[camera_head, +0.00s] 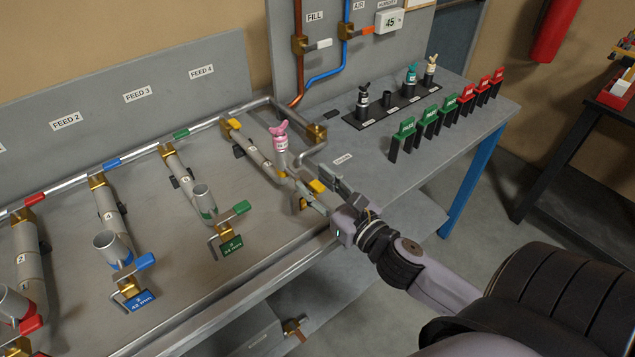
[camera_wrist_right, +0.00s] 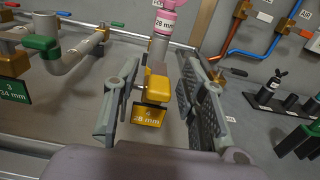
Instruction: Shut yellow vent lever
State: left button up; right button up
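The yellow vent lever (camera_head: 317,186) is on the brass valve at the near end of the fourth coil line, above a yellow tag. In the right wrist view the yellow lever (camera_wrist_right: 158,88) points toward the camera, above the yellow "4 28 mm" tag (camera_wrist_right: 149,116). My right gripper (camera_head: 318,190) is at this valve. In the wrist view my right gripper (camera_wrist_right: 160,92) is open, one finger on each side of the lever, with visible gaps. A pink-topped piece (camera_head: 280,138) stands in the line's upright port. My left gripper is not in view.
Another yellow lever (camera_head: 234,123) is at the line's far end. A green lever (camera_head: 241,207) and a blue lever (camera_head: 146,261) are on neighbouring lines. A black strip with bottles (camera_head: 388,101) and rows of green and red tagged clips (camera_head: 428,122) are to the right.

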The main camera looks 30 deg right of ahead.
jog(key=shift+c, duration=0.4)
grip_shut()
jog(key=shift+d+n+y, duration=0.15)
jog(key=shift+n+y, duration=0.15)
jog(key=shift+y, duration=0.2)
jog(key=shift+d+n+y+p, duration=0.25)
jog(key=shift+n+y+p, duration=0.25)
jog(key=shift+y, duration=0.4)
jog(key=w+d+n+g+y+b, duration=0.1)
jog(key=w+n+g+y+b, duration=0.1)
jog(key=n+g+y+b, duration=0.3)
jog(key=w+d+n+g+y+b, duration=0.2)
jog(key=n+g+y+b, duration=0.3)
jog(key=n+g+y, duration=0.4)
jog(key=shift+w+d+n+g+b, duration=0.45)
jog(key=shift+n+g, duration=0.75)
jog(key=shift+g, duration=1.4)
jog(key=shift+w+a, duration=0.1)
jog(key=shift+a, duration=0.05)
